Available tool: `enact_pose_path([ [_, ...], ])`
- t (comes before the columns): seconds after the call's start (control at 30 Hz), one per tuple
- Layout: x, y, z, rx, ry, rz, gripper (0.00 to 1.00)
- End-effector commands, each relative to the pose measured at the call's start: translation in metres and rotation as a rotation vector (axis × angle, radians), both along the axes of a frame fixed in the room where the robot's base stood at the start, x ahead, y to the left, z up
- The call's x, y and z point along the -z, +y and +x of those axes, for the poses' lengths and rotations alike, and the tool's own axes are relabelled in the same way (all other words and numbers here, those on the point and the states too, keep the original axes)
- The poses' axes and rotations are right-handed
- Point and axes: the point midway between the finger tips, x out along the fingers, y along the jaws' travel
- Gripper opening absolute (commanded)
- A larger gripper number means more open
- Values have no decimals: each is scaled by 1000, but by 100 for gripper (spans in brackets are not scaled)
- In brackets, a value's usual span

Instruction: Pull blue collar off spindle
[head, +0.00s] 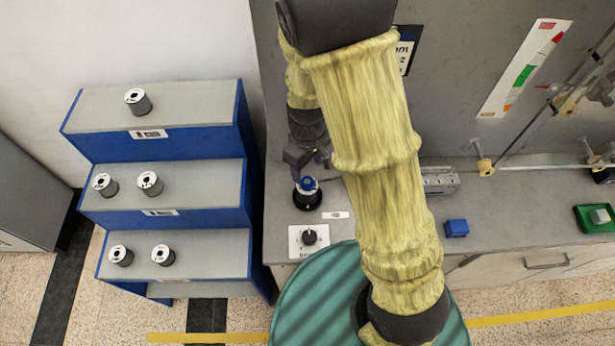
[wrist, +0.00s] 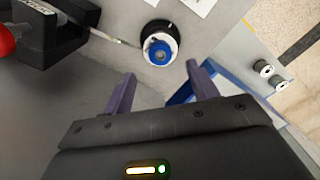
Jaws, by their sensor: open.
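The blue collar (head: 308,185) sits on the spindle, whose black round base (head: 307,201) stands on the grey bench near its left end. In the wrist view the blue collar (wrist: 158,52) is seen from above as a ring around a grey centre, with a white ring and the black base (wrist: 159,28) around it. My gripper (wrist: 158,80) is open and empty. Its two purple-grey fingers lie apart, and the collar shows beyond their tips, not between them. In the head view my gripper (head: 322,158) is just behind and above the collar, partly hidden by my arm.
A black knob on a white plate (head: 309,237) is in front of the spindle. A blue block (head: 456,228) and a green tray (head: 590,222) lie to the right. Blue-sided steps (head: 245,190) with several grey spools stand at left. A dark device (wrist: 50,35) shows in the wrist view.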

Motion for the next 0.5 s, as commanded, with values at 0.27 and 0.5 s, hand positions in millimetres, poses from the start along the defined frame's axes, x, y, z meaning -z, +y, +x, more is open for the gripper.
enact_pose_path([
  [0.27,45,-1,-1,2,4,-1,59],
  [0.5,64,0,0,1,1,-1,59],
])
